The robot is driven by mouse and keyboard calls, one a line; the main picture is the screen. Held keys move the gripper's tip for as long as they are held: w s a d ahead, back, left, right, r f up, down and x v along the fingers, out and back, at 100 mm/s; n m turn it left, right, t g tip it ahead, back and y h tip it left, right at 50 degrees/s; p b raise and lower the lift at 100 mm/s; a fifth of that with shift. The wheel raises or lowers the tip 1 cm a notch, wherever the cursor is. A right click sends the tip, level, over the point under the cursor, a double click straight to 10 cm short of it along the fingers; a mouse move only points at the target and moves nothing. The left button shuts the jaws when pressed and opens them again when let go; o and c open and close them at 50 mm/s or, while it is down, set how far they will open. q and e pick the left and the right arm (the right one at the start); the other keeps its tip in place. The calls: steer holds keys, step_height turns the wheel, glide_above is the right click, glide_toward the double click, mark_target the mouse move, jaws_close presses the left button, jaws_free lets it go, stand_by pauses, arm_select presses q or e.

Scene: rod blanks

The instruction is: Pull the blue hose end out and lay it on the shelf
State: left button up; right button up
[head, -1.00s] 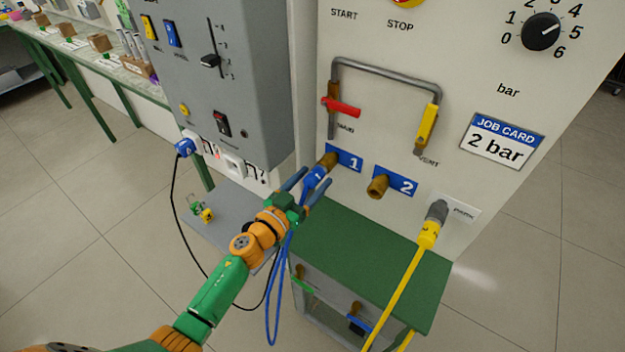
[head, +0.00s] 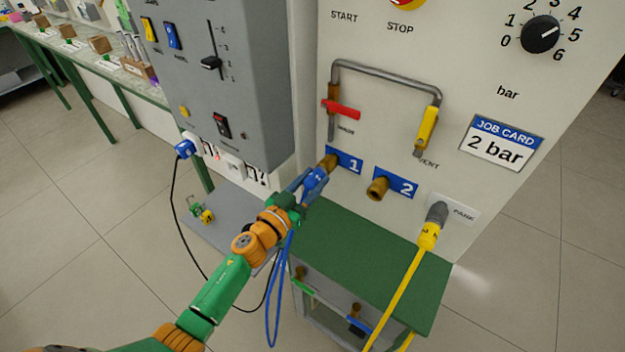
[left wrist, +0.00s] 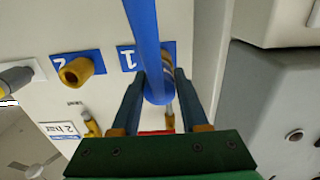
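The blue hose end (head: 316,179) sits at the brass port 1 (head: 328,162) on the pale panel, seemingly still on it. The blue hose (head: 281,285) hangs down in a loop. The green-topped shelf (head: 375,258) lies below the ports and its top is bare. My right gripper is not in view.
Brass port 2 (head: 377,188) is empty. A yellow hose (head: 405,285) is plugged in at the park port (head: 437,212) and crosses the shelf's right side. A grey control box (head: 235,85) stands left, with a black cable (head: 180,230) below it.

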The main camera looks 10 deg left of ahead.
arm_select(q)
jaws_close()
steer(key=shift+s+f, duration=0.1)
steer(key=shift+s, duration=0.05)
steer(key=shift+s+a, duration=0.1)
steer(key=shift+s, duration=0.05)
steer(key=shift+s+a+p, duration=0.25)
steer(key=shift+s+p, duration=0.1)
steer(key=shift+s, duration=0.3)
steer(key=shift+s+a, duration=0.1)
steer(key=shift+s, duration=0.1)
steer(key=shift+s, duration=0.1)
steer(key=shift+p+v, duration=0.5)
steer(key=shift+v, duration=0.7)
